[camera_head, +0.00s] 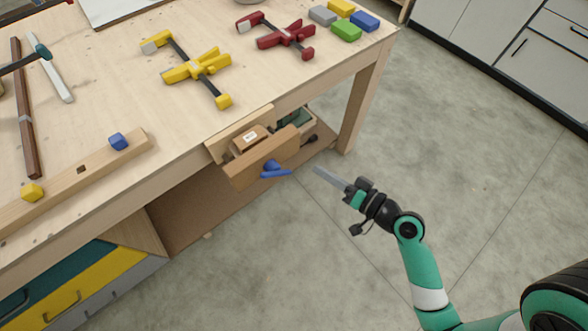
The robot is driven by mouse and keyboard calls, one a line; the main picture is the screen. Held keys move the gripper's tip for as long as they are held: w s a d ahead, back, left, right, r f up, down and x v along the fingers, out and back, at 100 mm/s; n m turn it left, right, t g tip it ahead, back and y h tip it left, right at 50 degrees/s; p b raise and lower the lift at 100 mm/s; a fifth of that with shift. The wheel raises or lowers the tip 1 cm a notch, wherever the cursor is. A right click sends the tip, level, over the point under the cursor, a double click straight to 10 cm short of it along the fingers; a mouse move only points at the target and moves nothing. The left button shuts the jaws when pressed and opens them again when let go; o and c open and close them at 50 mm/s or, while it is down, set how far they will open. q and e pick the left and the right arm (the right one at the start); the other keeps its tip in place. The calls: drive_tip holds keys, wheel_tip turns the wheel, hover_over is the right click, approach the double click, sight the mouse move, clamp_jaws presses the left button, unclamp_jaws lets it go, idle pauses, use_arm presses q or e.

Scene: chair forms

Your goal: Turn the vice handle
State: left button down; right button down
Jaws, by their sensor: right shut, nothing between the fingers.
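The vice (262,160) is a wooden jaw block fixed to the front edge of the workbench, near its right end. Its blue handle (275,171) sticks out from the front face of the jaw. My right gripper (316,170) is shut and empty. It is to the right of the blue handle, apart from it, and its fingers point left toward the vice. My left gripper is not in view.
A shelf below holds boxes. Drawers (90,282) are at lower left. Grey floor (440,130) is clear on the right.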

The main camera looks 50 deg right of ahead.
sight(274, 170)
drive_tip(key=w, duration=0.2)
drive_tip(key=w+f, duration=0.1)
drive_tip(key=w, duration=0.4)
drive_tip(key=shift+w+d+f+b, duration=0.1)
drive_tip(key=shift+w+f+b, duration=0.05)
drive_tip(key=shift+w+b, duration=0.2)
drive_tip(key=shift+a+f+b, duration=0.4)
drive_tip(key=shift+a+f, duration=0.6)
drive_tip(key=shift+f, duration=0.1)
drive_tip(key=shift+a+f, duration=0.2)
drive_tip(key=shift+a, duration=0.05)
drive_tip(key=shift+a+f, duration=0.1)
